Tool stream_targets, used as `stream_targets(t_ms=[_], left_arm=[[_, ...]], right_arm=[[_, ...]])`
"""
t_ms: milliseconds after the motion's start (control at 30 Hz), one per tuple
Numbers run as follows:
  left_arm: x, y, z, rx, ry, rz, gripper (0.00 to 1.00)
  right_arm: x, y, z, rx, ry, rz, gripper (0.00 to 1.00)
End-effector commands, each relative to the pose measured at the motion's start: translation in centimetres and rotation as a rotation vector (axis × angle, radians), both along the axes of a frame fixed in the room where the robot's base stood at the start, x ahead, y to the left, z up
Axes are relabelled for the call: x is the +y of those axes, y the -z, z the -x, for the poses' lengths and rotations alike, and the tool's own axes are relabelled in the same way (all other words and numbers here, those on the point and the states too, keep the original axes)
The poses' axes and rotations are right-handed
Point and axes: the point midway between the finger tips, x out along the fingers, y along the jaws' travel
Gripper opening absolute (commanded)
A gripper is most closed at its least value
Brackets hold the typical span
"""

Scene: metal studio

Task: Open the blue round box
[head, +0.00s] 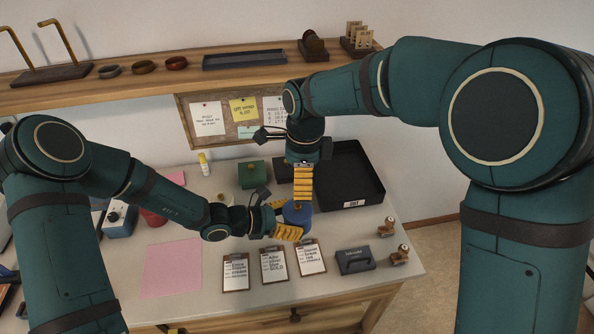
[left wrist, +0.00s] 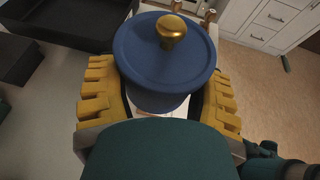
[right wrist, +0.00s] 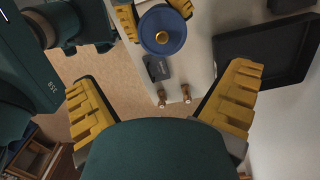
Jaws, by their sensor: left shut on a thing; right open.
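The blue round box (head: 297,213) stands on the workbench, partly hidden behind the grippers in the head view. In the left wrist view its blue lid (left wrist: 160,50) with a gold knob (left wrist: 171,30) is on top. My left gripper (head: 284,221) is shut around the box's side below the lid, with yellow fingers on both sides. My right gripper (head: 302,192) is above the box, pointing down, open and empty.
A black tray (head: 357,203) stands right behind the box. Several small clipboards (head: 272,265) and a dark case (head: 354,261) lie in front. A green box (head: 253,174) stands behind, and a pink sheet (head: 170,268) lies at left. Two small wooden stamps (head: 400,255) stand near the right edge.

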Motion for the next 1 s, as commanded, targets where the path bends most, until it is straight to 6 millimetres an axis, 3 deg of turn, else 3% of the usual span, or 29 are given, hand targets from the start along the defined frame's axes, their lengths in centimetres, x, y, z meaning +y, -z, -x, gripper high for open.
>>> stream_targets(t_ms=[133, 267, 467, 800, 1000], left_arm=[[0.0, 0.0, 0.0, 0.0, 0.0, 0.0, 0.24], [0.0, 0.0, 0.0, 0.0, 0.0, 0.0, 0.24], [0.0, 0.0, 0.0, 0.0, 0.0, 0.0, 0.24], [0.0, 0.0, 0.0, 0.0, 0.0, 0.0, 0.24], [0.0, 0.0, 0.0, 0.0, 0.0, 0.0, 0.24]], right_arm=[[0.7, -1.5, 0.0, -0.021, 0.042, 0.038, 1.0], [0.8, -1.4, 0.0, -0.026, 0.058, 0.05, 1.0], [0.7, 1.1, 0.1, -0.023, 0.059, 0.052, 1.0], [0.8, 7.1, 0.1, -0.024, 0.057, 0.05, 1.0], [0.8, 9.4, 0.0, -0.025, 0.059, 0.049, 1.0]])
